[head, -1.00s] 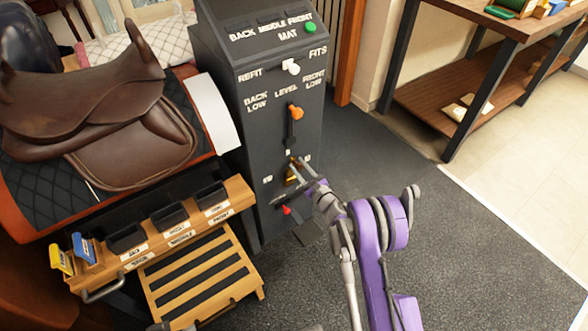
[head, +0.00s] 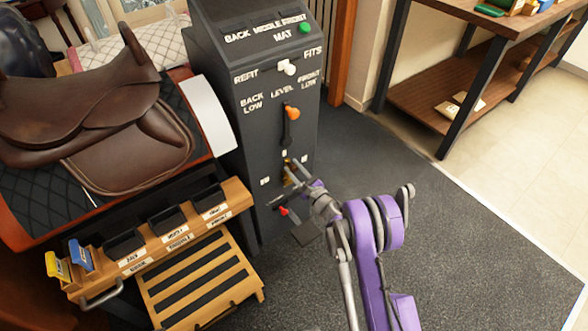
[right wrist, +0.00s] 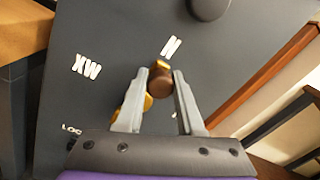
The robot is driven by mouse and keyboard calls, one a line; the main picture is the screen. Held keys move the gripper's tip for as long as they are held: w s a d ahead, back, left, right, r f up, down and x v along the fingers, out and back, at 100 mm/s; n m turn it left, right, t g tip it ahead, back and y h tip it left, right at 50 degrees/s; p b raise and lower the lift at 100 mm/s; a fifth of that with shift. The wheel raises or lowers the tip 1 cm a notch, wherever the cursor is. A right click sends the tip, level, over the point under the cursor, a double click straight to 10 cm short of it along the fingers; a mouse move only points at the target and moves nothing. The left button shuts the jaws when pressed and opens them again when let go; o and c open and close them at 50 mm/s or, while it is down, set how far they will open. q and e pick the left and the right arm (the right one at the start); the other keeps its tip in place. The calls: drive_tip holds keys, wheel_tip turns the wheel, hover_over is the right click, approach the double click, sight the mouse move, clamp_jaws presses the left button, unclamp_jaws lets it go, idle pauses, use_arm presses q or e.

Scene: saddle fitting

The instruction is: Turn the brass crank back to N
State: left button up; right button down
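The grey cabinet (head: 255,125) stands in the middle of the head view. The brass crank (head: 288,178) is low on its front and partly hidden by my right gripper (head: 299,177). In the right wrist view the crank's brown knob (right wrist: 160,81) sits between the fingertips of my right gripper (right wrist: 160,88), which look closed on it. Brass (right wrist: 149,102) shows behind the left finger. A white N-like label (right wrist: 172,46) is just above the knob, and an XW-like label (right wrist: 87,66) is to the left. My left gripper is not in view.
An orange-knobbed lever (head: 291,113), a white knob (head: 289,68) and a green button (head: 305,28) are higher on the cabinet. A red-tipped lever (head: 284,211) is just below the crank. A saddle (head: 90,115) and a slatted step (head: 200,280) are left. Floor at right is clear.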

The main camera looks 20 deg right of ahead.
drive_tip(key=c, duration=0.5)
unclamp_jaws()
drive_tip(key=shift+c, duration=0.2)
drive_tip(key=shift+s, duration=0.1)
drive_tip(key=p+v, duration=0.1)
drive_tip(key=v, duration=0.9)
drive_tip(key=shift+s, duration=0.3)
